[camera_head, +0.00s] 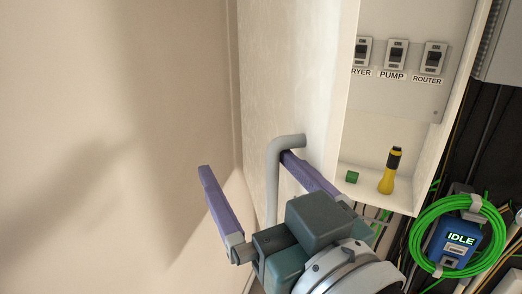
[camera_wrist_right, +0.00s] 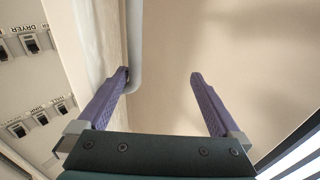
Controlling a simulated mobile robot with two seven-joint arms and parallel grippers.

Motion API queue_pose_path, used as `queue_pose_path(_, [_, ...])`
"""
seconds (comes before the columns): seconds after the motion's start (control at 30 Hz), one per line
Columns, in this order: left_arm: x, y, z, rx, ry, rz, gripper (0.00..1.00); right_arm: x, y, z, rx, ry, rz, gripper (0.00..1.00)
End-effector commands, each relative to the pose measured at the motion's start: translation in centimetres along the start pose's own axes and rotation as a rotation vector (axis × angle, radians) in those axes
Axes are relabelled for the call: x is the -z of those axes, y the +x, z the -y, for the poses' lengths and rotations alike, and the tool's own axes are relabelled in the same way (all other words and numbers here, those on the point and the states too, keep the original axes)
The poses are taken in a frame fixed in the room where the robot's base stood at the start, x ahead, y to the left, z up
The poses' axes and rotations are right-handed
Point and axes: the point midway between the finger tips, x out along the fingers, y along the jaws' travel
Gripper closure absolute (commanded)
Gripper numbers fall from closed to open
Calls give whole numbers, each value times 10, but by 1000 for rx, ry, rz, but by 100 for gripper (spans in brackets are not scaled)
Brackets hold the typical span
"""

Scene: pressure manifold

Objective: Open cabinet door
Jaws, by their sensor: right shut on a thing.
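The cabinet door (camera_head: 285,70) is a pale panel at the left of the cabinet, whose inside (camera_head: 400,20) is open to view. A bent grey handle (camera_head: 272,180) stands on the door's face; it also shows in the right wrist view (camera_wrist_right: 134,45). My right gripper (camera_head: 243,163) is at the handle, shut on it. Its purple fingers stand well apart, one between the handle and the door, the other on the outer side. The right wrist view also shows both fingers (camera_wrist_right: 160,76). The handle's lower end is hidden behind the gripper. My left gripper is not in view.
Inside the cabinet are labelled switches (camera_head: 396,54), a green block (camera_head: 352,177) and a yellow-black screwdriver (camera_head: 389,170). At right, a coiled green cable (camera_head: 423,243) surrounds a blue device (camera_head: 455,240) reading IDLE. A bare beige wall (camera_head: 110,110) fills the left, with free room before it.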

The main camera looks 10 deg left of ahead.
Motion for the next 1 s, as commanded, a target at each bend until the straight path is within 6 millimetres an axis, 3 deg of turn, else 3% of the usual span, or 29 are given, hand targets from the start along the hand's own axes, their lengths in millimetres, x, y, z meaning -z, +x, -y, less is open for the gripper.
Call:
queue_pose_path(0.03, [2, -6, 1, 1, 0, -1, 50, 23, -7, 30, 49, -10, -56, 45])
queue_pose_path(0.13, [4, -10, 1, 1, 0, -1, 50, 23, -14, 34, 48, -9, -57, 44])
queue_pose_path(0.2, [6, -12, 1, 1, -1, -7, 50, 22, -19, 36, 48, -8, -56, 70])
queue_pose_path(0.5, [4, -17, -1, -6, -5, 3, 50, 20, -34, 42, 46, -6, -53, 70])
queue_pose_path(1.0, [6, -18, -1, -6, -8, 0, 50, 18, -35, 41, 45, -6, -51, 70])
